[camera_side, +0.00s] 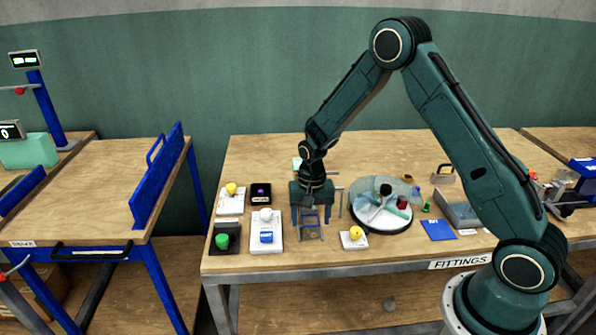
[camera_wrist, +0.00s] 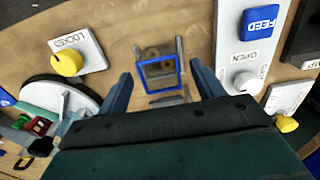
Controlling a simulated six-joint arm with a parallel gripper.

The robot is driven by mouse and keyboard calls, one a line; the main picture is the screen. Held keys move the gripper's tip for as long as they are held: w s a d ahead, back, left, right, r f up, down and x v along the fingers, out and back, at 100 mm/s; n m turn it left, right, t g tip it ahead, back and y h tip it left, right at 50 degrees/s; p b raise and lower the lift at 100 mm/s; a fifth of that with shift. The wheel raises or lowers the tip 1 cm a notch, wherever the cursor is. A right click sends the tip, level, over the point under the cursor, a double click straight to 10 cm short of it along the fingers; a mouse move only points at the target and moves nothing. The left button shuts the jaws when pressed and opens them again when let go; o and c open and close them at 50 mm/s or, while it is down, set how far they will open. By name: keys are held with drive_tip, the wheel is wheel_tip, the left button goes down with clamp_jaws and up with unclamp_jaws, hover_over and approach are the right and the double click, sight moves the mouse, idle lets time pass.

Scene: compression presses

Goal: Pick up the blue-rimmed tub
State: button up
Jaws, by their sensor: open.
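The blue-rimmed tub (camera_side: 311,227) is a small open square container with grey walls, standing on the bench near its front edge. In the wrist view the blue-rimmed tub (camera_wrist: 158,88) shows its rim and part of its inside. My gripper (camera_side: 311,213) points down over the tub, its jaws apart and empty. In the wrist view my gripper (camera_wrist: 160,74) has one finger on either side of the tub in the picture, with gaps to both. I cannot tell how far the fingertips are above the rim.
Thin grey uprights (camera_wrist: 180,62) stand close beside the tub. A panel with a blue FEED button (camera_wrist: 261,22) and a white OPEN knob (camera_wrist: 246,83) lies on one side. A LOCKED panel with a yellow knob (camera_side: 355,232) and a round turntable (camera_side: 381,228) lie on the other.

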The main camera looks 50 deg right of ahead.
drive_tip(key=shift+f, duration=0.8)
drive_tip(key=c, duration=1.1)
drive_tip(key=shift+r, duration=0.15)
wheel_tip(320, 180, up, 20)
drive_tip(key=shift+f, duration=0.1)
idle(0.3)
